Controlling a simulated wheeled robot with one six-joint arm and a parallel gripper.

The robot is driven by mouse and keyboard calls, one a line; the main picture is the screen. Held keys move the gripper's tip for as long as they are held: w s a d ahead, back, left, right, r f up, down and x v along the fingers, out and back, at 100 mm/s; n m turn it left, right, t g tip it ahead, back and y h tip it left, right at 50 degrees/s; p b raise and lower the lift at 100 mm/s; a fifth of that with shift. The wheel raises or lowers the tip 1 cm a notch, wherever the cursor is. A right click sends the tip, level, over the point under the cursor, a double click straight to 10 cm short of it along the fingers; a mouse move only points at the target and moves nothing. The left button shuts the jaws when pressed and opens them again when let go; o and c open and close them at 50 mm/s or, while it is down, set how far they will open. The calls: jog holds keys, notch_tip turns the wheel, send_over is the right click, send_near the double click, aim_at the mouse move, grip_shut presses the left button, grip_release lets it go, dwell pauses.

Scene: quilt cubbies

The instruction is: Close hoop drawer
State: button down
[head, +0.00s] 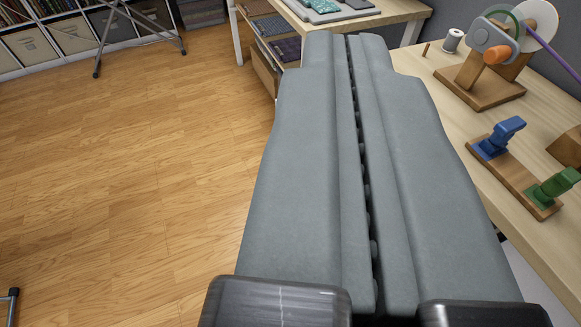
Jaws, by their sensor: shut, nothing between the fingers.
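My gripper (348,42) fills the middle of the view. Its two long grey fingers are shut against each other with nothing between them, pointing away toward the far table. Under that table, a stack of drawers (264,72) shows just left of my fingertips. Patterned cloth shows in the upper ones, and the lowest visible one has a plain wooden front and seems to stand out from the stack. My fingers hide the right part of the stack. I cannot tell which one is the hoop drawer, and no hoop is visible.
A near table (430,56) on the right holds a winding device (490,45), a spool (453,40) and a wooden board with blue and green clamps (515,180). Shelves with bins (30,45) and a metal stand (140,20) are at the back left.

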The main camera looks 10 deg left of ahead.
jog(key=w+a+f+n+g+h, duration=0.1)
jog(key=w+a+f+g, duration=0.3)
jog(key=w+f, duration=0.55)
jog(key=w+a+f+n+g+h, duration=0.1)
jog(key=w+a+f+n+g, duration=0.1)
jog(key=w+a+f, duration=0.55)
jog(key=w+a+f+n+g+h, duration=0.15)
jog(key=w+f+g, duration=0.25)
jog(key=w+f, duration=0.75)
jog(key=s+d+x, duration=0.1)
jog(key=x, duration=1.1)
jog(key=shift+s+d+f+y, duration=0.35)
jog(key=w+d, duration=0.4)
jog(key=d, duration=0.4)
jog(key=w+d, duration=0.5)
jog(key=d, duration=0.4)
jog(key=shift+w, duration=0.35)
jog(key=shift+a, duration=0.15)
